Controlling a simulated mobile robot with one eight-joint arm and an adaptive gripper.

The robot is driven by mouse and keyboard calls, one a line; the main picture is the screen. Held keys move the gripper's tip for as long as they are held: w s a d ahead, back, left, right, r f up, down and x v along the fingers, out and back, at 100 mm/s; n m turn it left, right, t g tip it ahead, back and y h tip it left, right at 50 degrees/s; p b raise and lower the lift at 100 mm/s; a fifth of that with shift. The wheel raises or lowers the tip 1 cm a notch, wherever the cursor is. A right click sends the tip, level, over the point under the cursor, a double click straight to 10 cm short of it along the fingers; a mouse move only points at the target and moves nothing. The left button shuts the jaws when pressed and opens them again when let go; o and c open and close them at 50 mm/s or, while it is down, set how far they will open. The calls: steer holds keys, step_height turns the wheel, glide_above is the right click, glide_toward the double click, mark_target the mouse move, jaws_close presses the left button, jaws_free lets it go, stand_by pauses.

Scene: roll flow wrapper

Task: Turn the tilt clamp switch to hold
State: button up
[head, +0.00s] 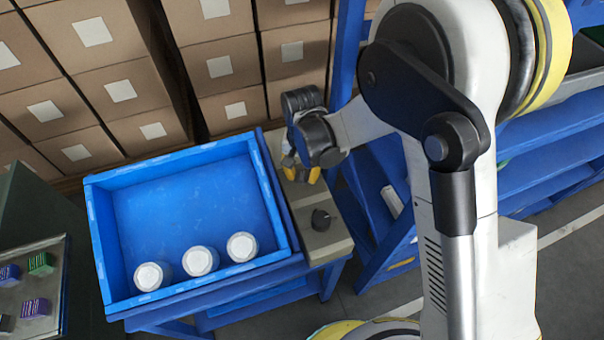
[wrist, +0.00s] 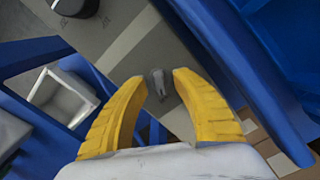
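A grey control panel (head: 325,243) runs along the right side of the blue tray. A small grey lever-like switch (wrist: 157,82) stands on the panel in the wrist view, between my fingertips. A black round knob (head: 321,220) sits nearer the panel's front end; part of it shows at the top left of the wrist view (wrist: 75,6). No label is readable, so I cannot tell which is the tilt clamp switch or its setting. My gripper (wrist: 163,80), with yellow fingers, is open over the small switch, with gaps visible beside it. In the head view my gripper (head: 301,172) hides that switch.
The blue tray (head: 108,240) left of the panel holds three white round containers (head: 200,261). Stacked cardboard boxes (head: 120,90) stand behind. A blue rack (head: 372,205) stands close on the panel's right. A pale open bin (wrist: 62,98) shows in the wrist view.

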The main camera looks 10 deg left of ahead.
mark_target(302, 175)
step_height(302, 175, up, 12)
stand_by(0.4)
stand_by(0.4)
